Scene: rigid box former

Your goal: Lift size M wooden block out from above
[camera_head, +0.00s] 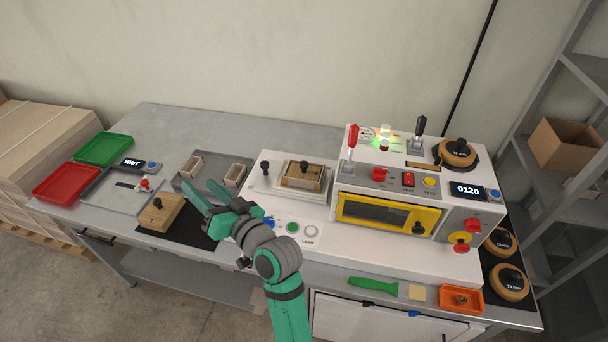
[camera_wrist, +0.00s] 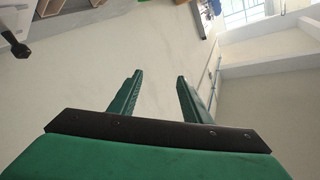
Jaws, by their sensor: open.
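A wooden block with a black knob (camera_head: 303,177) sits in a wooden frame on the white machine's left deck in the head view. A second wooden block with a black knob (camera_head: 160,214) lies on a dark mat at the bench's front left. I cannot read a size mark on either block. My gripper (camera_head: 202,188) is open and empty, raised over the bench between the two blocks, with its fingers pointing up and left. In the wrist view its two green fingers (camera_wrist: 159,77) stand apart with nothing between them. Neither block is clearly identifiable there.
Two small open boxes (camera_head: 191,167) stand on a grey tray behind my gripper. The white machine (camera_head: 390,190) with levers and a yellow-framed window rises to the right. Green (camera_head: 103,149) and red (camera_head: 67,183) trays lie far left. The back left of the bench is clear.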

